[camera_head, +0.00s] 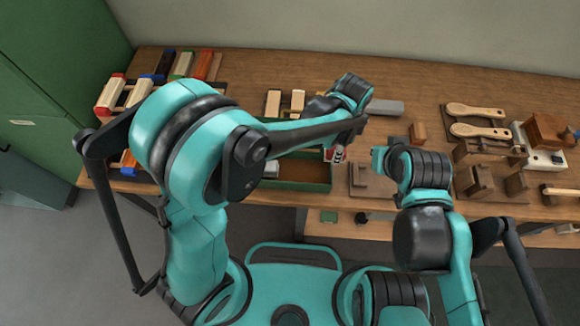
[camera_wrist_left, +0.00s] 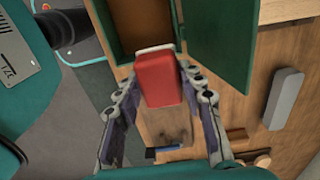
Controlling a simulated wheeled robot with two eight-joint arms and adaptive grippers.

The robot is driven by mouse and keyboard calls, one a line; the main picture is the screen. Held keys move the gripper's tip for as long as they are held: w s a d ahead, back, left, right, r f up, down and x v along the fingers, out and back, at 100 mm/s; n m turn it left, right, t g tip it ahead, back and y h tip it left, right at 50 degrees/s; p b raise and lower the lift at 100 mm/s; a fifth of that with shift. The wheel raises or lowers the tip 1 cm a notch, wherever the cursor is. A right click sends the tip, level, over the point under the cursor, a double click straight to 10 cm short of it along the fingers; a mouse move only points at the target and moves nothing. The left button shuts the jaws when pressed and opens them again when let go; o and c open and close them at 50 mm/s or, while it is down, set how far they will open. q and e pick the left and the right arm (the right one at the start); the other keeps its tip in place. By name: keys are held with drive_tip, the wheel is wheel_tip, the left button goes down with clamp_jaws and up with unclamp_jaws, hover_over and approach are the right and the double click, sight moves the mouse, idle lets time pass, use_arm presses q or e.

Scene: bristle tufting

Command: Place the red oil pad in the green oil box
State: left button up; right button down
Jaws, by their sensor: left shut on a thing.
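The red oil pad (camera_wrist_left: 158,80), a red block with a pale end, sits between the fingers of my left gripper (camera_wrist_left: 160,92), which is shut on it. In the head view my left gripper (camera_head: 338,152) is at the right end of the green oil box (camera_head: 300,186), with a little red showing beside it. My left forearm hides part of the box. In the left wrist view the pad's pale end overlaps the near end of the box (camera_wrist_left: 215,40); its height above the box is unclear. My right gripper (camera_head: 379,158) is mostly hidden by its wrist.
Wooden blocks (camera_head: 362,178) lie right of the box. A grey bar (camera_head: 385,107) lies behind it; it also shows in the left wrist view (camera_wrist_left: 284,98). Wooden brushes (camera_head: 476,111) and stands fill the right side. Coloured blocks (camera_head: 110,95) stand at the left.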

use_arm(q)
drive_tip(key=b, duration=0.2)
hover_over(303, 173)
wheel_tip(303, 173, down, 6)
drive_tip(key=shift+s+r, duration=0.1)
drive_tip(key=shift+r, duration=0.05)
wheel_tip(303, 173, down, 4)
drive_tip(key=shift+f+b, duration=0.1)
drive_tip(key=shift+b, duration=1.05)
drive_tip(key=o, duration=0.8)
drive_tip(key=shift+f, duration=0.1)
drive_tip(key=shift+o, duration=0.5)
